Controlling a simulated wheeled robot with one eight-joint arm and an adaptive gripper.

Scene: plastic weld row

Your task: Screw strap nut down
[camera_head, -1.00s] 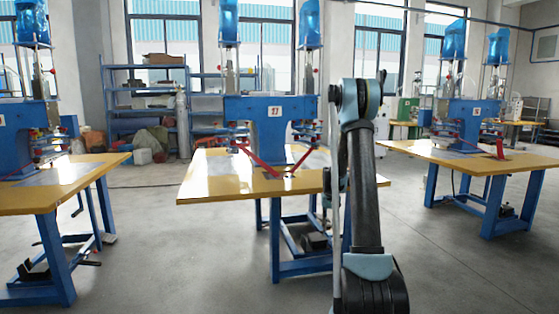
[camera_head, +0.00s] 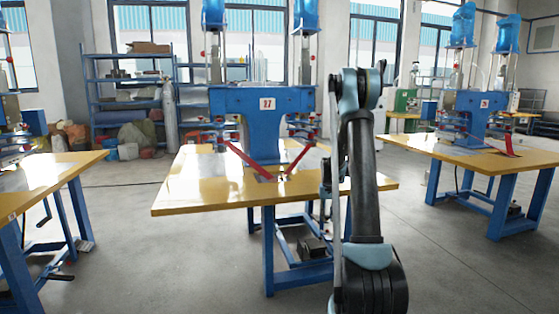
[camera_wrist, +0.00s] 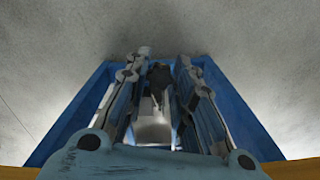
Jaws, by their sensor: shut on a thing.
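The blue press marked with a number (camera_head: 265,104) stands on a yellow-topped table (camera_head: 200,198). Two red straps or bars (camera_head: 240,158) slope inward toward a small fitting (camera_head: 282,177) near the table's front middle. I cannot make out a strap nut for certain. My gripper (camera_wrist: 157,72) shows in the wrist view, its two jointed fingers pointing away from the camera. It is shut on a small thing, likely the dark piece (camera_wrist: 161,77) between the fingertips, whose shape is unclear. In the head view my own arm hides the gripper.
Similar yellow tables stand at the left (camera_head: 50,172) and right (camera_head: 470,158). A pedal box (camera_head: 312,247) sits on the floor under the middle table. Blue shelves (camera_head: 125,95) and a gas cylinder (camera_head: 169,110) stand behind. Grey floor is open between the tables.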

